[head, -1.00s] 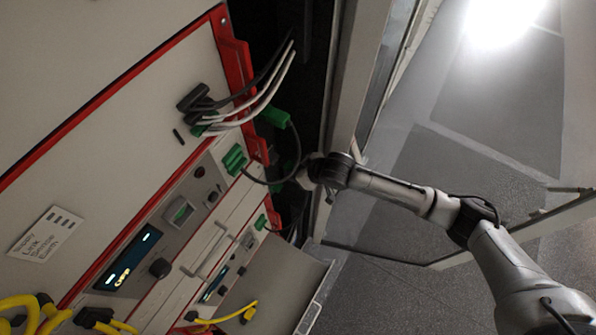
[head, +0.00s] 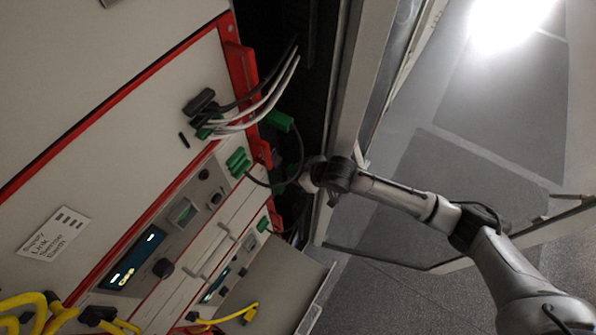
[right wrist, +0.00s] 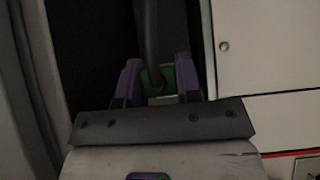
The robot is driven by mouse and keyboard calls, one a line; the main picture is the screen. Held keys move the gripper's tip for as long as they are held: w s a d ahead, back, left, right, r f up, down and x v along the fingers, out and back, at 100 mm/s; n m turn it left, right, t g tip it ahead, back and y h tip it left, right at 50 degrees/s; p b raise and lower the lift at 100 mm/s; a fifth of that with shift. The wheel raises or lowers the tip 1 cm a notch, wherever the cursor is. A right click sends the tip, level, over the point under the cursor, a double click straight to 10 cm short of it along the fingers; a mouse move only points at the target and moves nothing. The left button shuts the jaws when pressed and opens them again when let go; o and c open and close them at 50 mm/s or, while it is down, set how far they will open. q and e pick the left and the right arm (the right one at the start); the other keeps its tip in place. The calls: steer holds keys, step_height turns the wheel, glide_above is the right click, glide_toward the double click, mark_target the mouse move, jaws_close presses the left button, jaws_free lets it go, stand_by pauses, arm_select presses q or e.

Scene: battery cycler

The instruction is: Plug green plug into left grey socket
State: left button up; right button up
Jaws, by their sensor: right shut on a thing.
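In the right wrist view, a green plug (right wrist: 159,79) with a dark cable sits between the purple fingers of my right gripper (right wrist: 158,84), which is shut on it. In the head view my right gripper (head: 292,184) is at the rack's right side, dark and partly hidden, with a bit of green beside it. Other green connectors show on the rack: one at its upper edge (head: 279,121) and one on the front (head: 238,162). I cannot tell which part is the left grey socket. My left gripper is not in view.
Black and white cables (head: 262,100) arc from dark connectors (head: 201,101) on the front panel into the dark gap. A metal frame post (head: 348,100) stands close to my right arm. Yellow cables (head: 30,300) hang at the lower left. The floor at the right is open.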

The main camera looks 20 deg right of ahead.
stand_by(0.7)
steer(key=shift+p, duration=0.35)
stand_by(0.5)
steer(key=shift+p, duration=0.35)
steer(key=shift+w+a, duration=0.15)
steer(key=shift+w+a, duration=0.3)
steer(key=shift+w, duration=0.15)
stand_by(0.8)
stand_by(0.5)
stand_by(0.6)
